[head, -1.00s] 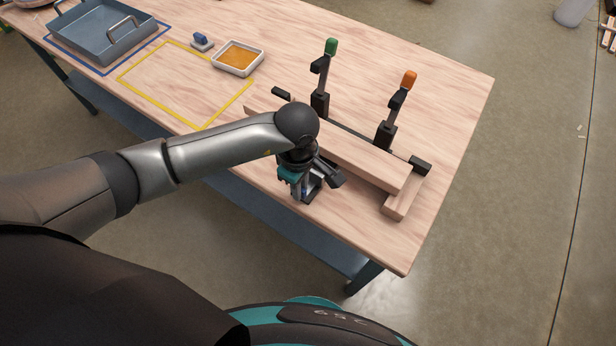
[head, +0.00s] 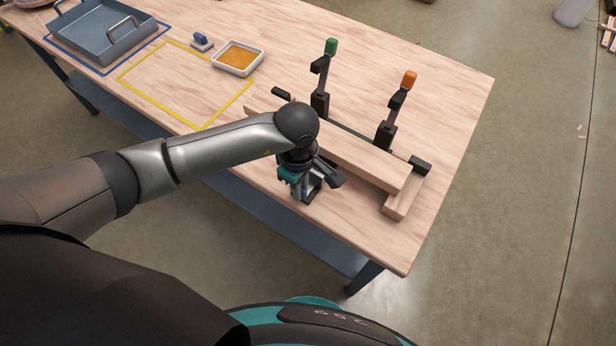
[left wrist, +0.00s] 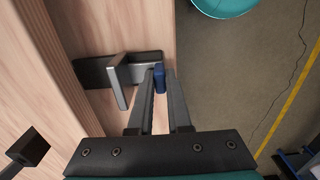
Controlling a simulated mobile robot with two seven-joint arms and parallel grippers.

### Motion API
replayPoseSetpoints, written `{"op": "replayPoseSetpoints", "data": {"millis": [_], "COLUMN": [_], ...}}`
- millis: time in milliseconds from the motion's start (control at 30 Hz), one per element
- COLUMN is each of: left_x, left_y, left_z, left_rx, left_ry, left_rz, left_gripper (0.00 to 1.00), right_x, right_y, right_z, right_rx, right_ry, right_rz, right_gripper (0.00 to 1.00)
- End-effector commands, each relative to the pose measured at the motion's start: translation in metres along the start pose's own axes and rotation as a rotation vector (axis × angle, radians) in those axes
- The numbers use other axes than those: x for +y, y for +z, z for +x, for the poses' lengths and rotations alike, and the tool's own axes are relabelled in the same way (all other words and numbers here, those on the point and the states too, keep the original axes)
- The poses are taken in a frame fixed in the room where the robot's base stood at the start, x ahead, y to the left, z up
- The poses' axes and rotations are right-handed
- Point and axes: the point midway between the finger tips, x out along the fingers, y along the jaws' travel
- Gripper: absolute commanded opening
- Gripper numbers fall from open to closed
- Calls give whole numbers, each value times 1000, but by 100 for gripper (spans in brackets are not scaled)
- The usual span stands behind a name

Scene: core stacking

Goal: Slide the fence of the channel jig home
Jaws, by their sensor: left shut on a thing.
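The channel jig has a long pale wooden bar (head: 365,163), which looks like the fence, running diagonally near the front edge of the table. A wooden crosspiece (head: 403,197) lies under its right end. Two upright clamps stand behind the bar, one with a green handle (head: 331,46) and one with an orange handle (head: 409,79). My left gripper (head: 305,197) points down in front of the bar. In the left wrist view, its fingers are shut on a small blue handle (left wrist: 159,77) beside a dark metal plate (left wrist: 95,71) with a grey upright piece. My wrist hides part of the bar.
A yellow outlined area (head: 185,85) on the table is empty. The table's right side is clear.

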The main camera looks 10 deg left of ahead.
Motion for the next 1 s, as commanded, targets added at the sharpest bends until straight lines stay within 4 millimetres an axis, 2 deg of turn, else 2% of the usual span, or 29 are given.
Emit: {"op": "replayPoseSetpoints", "data": {"millis": [267, 1000], "left_x": [2, 26], "left_y": [0, 0], "left_z": [1, 1], "left_rx": [0, 1], "left_ry": [0, 3], "left_rz": [0, -1], "left_gripper": [0, 0], "right_x": [0, -1], "right_y": [0, 1], "right_z": [2, 18], "right_rx": [0, 0], "right_ry": [0, 0], "right_rz": [0, 0], "right_gripper": [100, 100]}}
